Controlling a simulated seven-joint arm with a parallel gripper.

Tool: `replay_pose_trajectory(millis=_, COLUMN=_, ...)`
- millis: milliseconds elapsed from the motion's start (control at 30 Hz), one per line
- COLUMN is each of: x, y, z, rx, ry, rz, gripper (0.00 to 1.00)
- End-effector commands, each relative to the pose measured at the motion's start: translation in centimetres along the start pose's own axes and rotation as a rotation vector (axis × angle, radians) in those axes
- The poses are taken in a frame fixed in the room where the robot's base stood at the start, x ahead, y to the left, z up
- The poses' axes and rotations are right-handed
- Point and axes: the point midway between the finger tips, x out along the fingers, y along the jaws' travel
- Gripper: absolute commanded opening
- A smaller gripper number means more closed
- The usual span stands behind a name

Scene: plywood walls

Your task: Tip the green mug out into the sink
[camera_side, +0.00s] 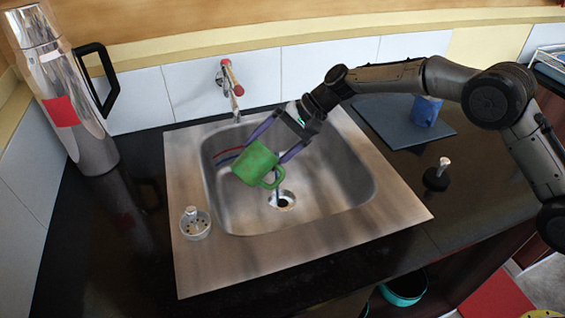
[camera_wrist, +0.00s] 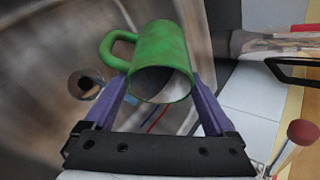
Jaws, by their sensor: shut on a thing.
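The green mug (camera_side: 254,163) is tilted on its side over the sink basin (camera_side: 345,172), with its handle toward the lower right in the side view. My gripper (camera_side: 270,148) is shut on the mug, with a purple finger on each side. The wrist view shows the green mug (camera_wrist: 161,52) between the fingers of my gripper (camera_wrist: 158,92). Its open rim faces the wrist camera and part of its pale inside shows, with no contents that I can make out. A thin dark streak lies below the mug near the drain (camera_side: 283,200); I cannot tell what it is.
A tap (camera_side: 232,80) stands at the sink's back edge. A steel flask (camera_side: 70,95) is at the left. A strainer (camera_side: 195,222) sits on the sink's left rim. A blue mug (camera_side: 426,112) stands on a dark mat (camera_side: 385,118) at the right, near a black stopper (camera_side: 437,178).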

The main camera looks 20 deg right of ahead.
Motion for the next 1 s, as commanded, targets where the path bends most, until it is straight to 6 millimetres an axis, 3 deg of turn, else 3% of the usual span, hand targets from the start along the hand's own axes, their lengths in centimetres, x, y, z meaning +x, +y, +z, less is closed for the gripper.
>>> replay_pose_trajectory(millis=1000, x=-0.52, y=-0.15, z=-0.2, rx=0.033, ry=-0.067, rz=-0.086, gripper=0.0)
